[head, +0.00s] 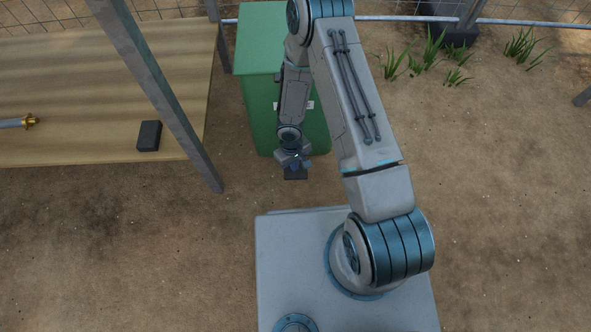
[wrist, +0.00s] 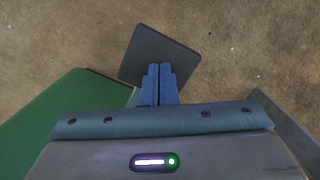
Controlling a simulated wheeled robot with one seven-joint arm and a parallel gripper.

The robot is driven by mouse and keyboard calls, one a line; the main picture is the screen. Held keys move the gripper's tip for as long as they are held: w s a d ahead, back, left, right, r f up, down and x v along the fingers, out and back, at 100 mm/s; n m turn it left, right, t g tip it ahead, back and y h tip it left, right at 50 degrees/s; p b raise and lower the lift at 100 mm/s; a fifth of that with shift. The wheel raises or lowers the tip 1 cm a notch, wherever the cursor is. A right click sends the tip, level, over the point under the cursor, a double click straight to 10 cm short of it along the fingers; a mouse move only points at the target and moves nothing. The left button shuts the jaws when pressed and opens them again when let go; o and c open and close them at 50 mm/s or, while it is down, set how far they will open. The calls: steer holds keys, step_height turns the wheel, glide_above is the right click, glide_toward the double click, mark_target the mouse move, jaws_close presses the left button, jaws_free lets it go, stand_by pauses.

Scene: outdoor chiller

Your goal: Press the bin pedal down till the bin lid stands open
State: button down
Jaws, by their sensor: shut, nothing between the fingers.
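The green bin (head: 262,110) stands on the ground behind my arm, and its flat lid (head: 262,38) looks closed. Its green side also shows at the lower left of the wrist view (wrist: 70,110). The dark square pedal (head: 296,174) sticks out low at the bin's front. It shows larger in the wrist view (wrist: 160,50). My gripper (head: 295,162) points down over the pedal. Its blue fingers (wrist: 159,72) are shut with nothing between them and overlap the pedal's near part. I cannot tell whether the fingertips touch the pedal.
A wooden table (head: 70,75) stands at the left with a dark block (head: 149,135) and a brass-ended rod (head: 20,122) on it. A grey metal post (head: 165,95) rises between table and bin. A wire fence runs behind. Bare ground (head: 500,190) is clear at the right.

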step_height(320, 180, down, 4)
steer(key=b, duration=0.3)
steer(key=shift+f+b, duration=0.15)
steer(key=shift+b, duration=0.25)
steer(key=shift+w+a+r+p, duration=0.3)
steer(key=shift+w+p, duration=0.2)
steer(key=shift+p, duration=0.05)
steer(key=shift+w+a+r+p, duration=0.25)
steer(key=shift+w+a+p, duration=0.05)
steer(key=shift+w+p, duration=0.25)
steer(key=shift+w+a+r, duration=0.1)
steer(key=shift+w+a, duration=0.3)
steer(key=shift+a, duration=0.05)
steer(key=shift+r, duration=0.1)
steer(key=shift+w+r+p, duration=0.1)
steer(key=shift+r+p, duration=0.2)
steer(key=shift+r, duration=0.05)
step_height(320, 180, up, 13)
steer(key=p, duration=0.5)
steer(key=shift+s+d+f+p, duration=0.2)
steer(key=shift+s+d+p, duration=0.1)
steer(key=shift+s, duration=0.1)
